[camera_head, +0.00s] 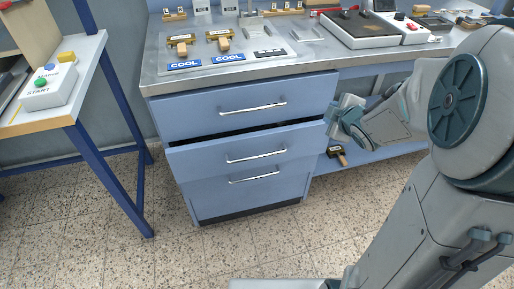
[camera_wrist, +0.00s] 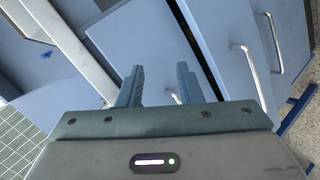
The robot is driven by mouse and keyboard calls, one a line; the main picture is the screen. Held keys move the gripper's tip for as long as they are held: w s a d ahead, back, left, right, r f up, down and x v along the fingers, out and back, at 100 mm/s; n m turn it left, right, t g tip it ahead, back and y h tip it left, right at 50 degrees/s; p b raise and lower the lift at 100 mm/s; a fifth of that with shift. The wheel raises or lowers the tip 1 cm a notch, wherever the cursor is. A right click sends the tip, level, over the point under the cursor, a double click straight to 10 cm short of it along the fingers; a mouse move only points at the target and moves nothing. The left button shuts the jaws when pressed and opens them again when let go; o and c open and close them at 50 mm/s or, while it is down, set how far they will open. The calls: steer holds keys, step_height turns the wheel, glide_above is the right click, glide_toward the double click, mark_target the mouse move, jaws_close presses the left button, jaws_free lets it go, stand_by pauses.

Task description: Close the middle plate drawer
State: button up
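The blue middle drawer (camera_head: 205,158) of the bench cabinet stands out partly, with a dark gap above its front. Its silver bar handle (camera_head: 256,155) faces the room. The top drawer (camera_head: 190,112) above and the bottom drawer (camera_head: 215,199) below look shut. My gripper (camera_head: 341,113) is to the right of the drawers, near the cabinet's right edge and apart from the middle handle. In the wrist view my gripper (camera_wrist: 159,84) is open, with nothing between its fingers. Tilted blue drawer fronts and a handle (camera_wrist: 250,76) show beyond it.
A small black-and-tan tool (camera_head: 337,154) lies on the lower shelf. The speckled floor before the drawers is clear.

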steer(key=w+a+f+n+y+b, duration=0.1)
steer(key=a+f+n+y+b, duration=0.1)
steer(key=f+n+y+b, duration=0.3)
steer(key=a+f+n+y+b, duration=0.1)
steer(key=a+f+n+b, duration=0.15)
steer(key=f, duration=0.45)
steer(key=n+g+y+b, duration=0.4)
steer(key=n+y+b, duration=0.1)
steer(key=n+y, duration=0.15)
glide_toward(256, 157)
steer(key=b+x, duration=0.1)
steer(key=x, duration=0.4)
steer(key=b+x, duration=0.2)
steer(key=x, duration=0.3)
steer(key=shift+w+f, duration=0.2)
steer(key=shift+f, duration=0.05)
